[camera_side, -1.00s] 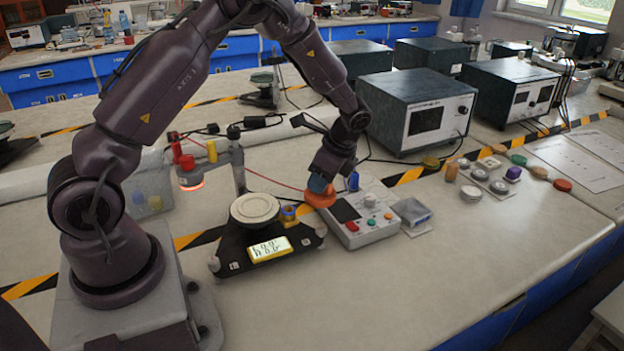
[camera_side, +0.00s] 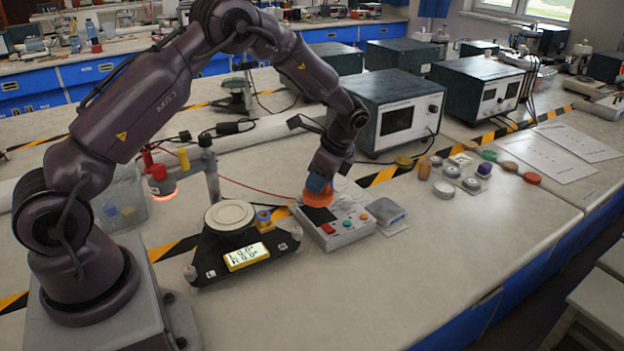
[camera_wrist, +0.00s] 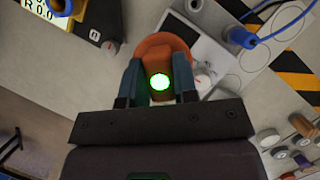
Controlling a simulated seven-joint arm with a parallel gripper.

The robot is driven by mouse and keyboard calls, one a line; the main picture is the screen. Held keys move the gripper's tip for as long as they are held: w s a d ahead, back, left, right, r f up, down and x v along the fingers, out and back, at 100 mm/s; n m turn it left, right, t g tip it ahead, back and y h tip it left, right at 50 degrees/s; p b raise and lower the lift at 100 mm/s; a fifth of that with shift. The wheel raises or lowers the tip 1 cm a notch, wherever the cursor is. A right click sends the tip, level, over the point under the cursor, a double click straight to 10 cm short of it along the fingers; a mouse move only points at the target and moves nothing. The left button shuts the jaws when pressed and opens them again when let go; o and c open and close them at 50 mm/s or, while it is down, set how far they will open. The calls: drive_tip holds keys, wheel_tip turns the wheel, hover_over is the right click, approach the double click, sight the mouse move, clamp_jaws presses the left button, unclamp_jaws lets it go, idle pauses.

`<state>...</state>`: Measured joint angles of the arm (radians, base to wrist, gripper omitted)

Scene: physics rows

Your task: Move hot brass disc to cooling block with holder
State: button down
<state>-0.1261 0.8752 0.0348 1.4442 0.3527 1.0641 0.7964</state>
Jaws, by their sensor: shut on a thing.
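My gripper (camera_wrist: 158,82) is shut on an orange holder (camera_wrist: 166,45), a round orange piece with a block between the fingers. A bright green spot shows on that block. In the side view my gripper (camera_side: 319,182) points down, with the orange piece over the back left of a grey control box (camera_side: 352,232). I cannot tell whether the holder touches the box or has a disc under it. I cannot tell for sure which thing is the cooling block.
A black levelling stand (camera_side: 214,262) with a pale round plate (camera_side: 230,216) and lit display is left of the box. A heater with a glowing red ring (camera_side: 163,197) hangs behind it. Several discs lie at right near a small tray (camera_side: 467,180). The front bench is clear.

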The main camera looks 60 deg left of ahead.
sight(331, 188)
drive_tip(key=shift+w+d, duration=0.2)
drive_tip(key=shift+w, duration=0.55)
drive_tip(key=shift+w+d, duration=0.15)
drive_tip(key=shift+w, duration=0.6)
drive_tip(key=shift+w+d, duration=0.2)
drive_tip(key=shift+w, duration=0.55)
drive_tip(key=shift+w, duration=0.1)
drive_tip(key=shift+w+d, duration=0.25)
drive_tip(key=shift+w, duration=0.7)
drive_tip(key=shift+w+d, duration=0.25)
drive_tip(key=shift+w, duration=0.65)
drive_tip(key=shift+w+d, duration=0.25)
drive_tip(key=shift+w, duration=0.7)
drive_tip(key=w+d+m+t, duration=0.1)
drive_tip(key=w+d+m, duration=0.2)
drive_tip(key=d+m, duration=0.1)
drive_tip(key=shift+w+d+y, duration=0.25)
drive_tip(key=shift+d+y, duration=0.15)
drive_tip(key=shift+d, duration=0.05)
drive_tip(key=shift+r+t, duration=0.1)
drive_tip(key=shift+t, duration=0.2)
